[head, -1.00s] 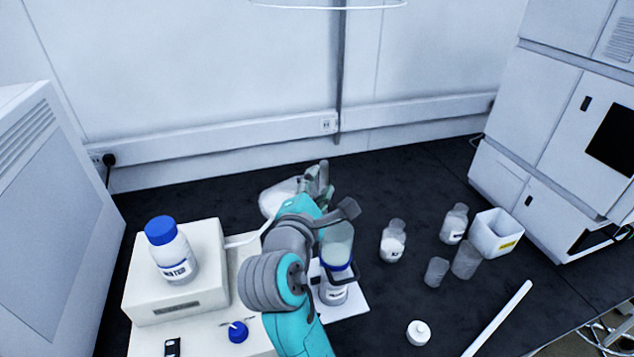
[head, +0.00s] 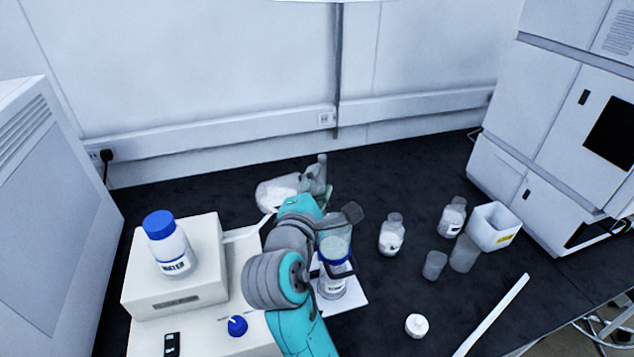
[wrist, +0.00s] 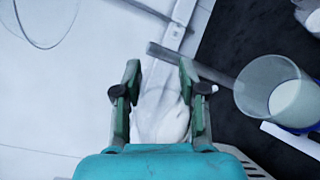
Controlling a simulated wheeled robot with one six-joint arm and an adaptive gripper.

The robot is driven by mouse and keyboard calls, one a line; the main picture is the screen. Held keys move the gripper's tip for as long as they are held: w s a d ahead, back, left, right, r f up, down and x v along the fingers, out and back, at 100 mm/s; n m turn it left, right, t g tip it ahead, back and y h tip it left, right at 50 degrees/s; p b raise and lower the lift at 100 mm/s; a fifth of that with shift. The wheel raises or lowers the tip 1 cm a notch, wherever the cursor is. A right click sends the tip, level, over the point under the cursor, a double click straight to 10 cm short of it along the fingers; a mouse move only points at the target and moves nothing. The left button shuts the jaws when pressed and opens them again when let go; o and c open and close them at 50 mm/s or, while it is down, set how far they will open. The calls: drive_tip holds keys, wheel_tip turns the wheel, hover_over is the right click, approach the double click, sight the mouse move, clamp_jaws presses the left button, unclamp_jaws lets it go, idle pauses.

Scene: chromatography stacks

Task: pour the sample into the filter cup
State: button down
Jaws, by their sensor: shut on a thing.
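My gripper (wrist: 160,95) is shut on a pale bottle (wrist: 158,118). In the head view the bottle (head: 275,193) is tipped well over, with white contents visible, to the left of my fingers. Its mouth is hard to make out. The filter cup (wrist: 272,80) is clear and stands to the right of my gripper in the wrist view, with whitish contents low in it. In the head view the filter cup (head: 335,238) has a blue ring and stands upright on a labelled bottle (head: 333,285), partly behind my arm. The held bottle appears apart from the cup.
A blue-capped water bottle (head: 168,243) stands on a white unit (head: 165,300) at left. Two small bottles (head: 391,236) (head: 452,217), two clear beakers (head: 434,265) (head: 463,254) and a white square container (head: 495,227) are at right. A white cap (head: 416,325) lies in front.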

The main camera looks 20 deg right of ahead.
drive_tip(key=shift+d+f+m, duration=0.15)
drive_tip(key=shift+f+m, duration=0.3)
drive_tip(key=shift+m, duration=0.15)
idle(0.3)
drive_tip(key=shift+s+d+f+m, duration=0.1)
drive_tip(key=shift+s+f+m, duration=0.05)
drive_tip(key=shift+f+m, duration=0.4)
drive_tip(key=shift+d+f+m, duration=0.15)
drive_tip(key=shift+f+m, duration=0.35)
drive_tip(key=shift+m, duration=0.05)
idle(0.4)
drive_tip(key=shift+s+d+f+m+y, duration=0.15)
drive_tip(key=shift+f+m+y, duration=0.15)
drive_tip(key=shift+f+m, duration=0.25)
